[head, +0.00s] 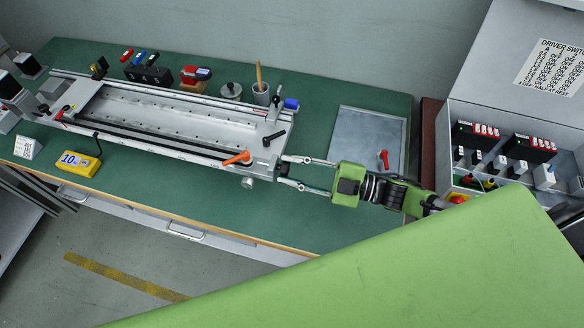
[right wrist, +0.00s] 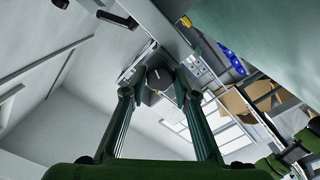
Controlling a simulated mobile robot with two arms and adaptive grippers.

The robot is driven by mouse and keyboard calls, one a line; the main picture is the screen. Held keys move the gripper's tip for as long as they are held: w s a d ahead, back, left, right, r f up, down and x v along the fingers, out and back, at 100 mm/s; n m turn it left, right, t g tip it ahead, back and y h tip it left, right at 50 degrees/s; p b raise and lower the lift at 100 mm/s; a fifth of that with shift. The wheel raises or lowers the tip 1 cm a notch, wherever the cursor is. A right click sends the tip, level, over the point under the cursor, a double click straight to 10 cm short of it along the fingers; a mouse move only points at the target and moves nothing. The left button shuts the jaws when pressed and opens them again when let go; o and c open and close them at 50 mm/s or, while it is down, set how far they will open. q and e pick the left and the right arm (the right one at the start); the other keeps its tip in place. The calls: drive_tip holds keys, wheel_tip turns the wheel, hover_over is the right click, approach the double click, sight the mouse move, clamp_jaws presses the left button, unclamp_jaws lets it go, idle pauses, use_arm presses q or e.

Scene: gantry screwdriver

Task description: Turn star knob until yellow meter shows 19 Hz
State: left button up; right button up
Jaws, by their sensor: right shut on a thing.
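The yellow meter (head: 78,163) stands on the green bench at the left, in front of the gantry. Its display reads about 10, with a small unit that I cannot read clearly. My right gripper (head: 283,171) reaches the right end of the gantry from the right. In the right wrist view, the right gripper (right wrist: 158,90) has its fingertips on both sides of a dark knob (right wrist: 160,79), which looks like the star knob, and is shut on it. My left gripper is not in view.
The long metal gantry (head: 170,115) fills the bench, with an orange lever (head: 237,158) and a black lever (head: 274,137) near its right end. A grey plate (head: 367,130) with a red lever (head: 384,158) lies behind my right arm. A switch cabinet (head: 510,110) stands at right.

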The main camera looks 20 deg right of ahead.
idle(0.3)
drive_tip(key=o, duration=1.1)
drive_tip(key=shift+c, duration=0.2)
drive_tip(key=v, duration=1.2)
drive_tip(key=shift+f, duration=0.1)
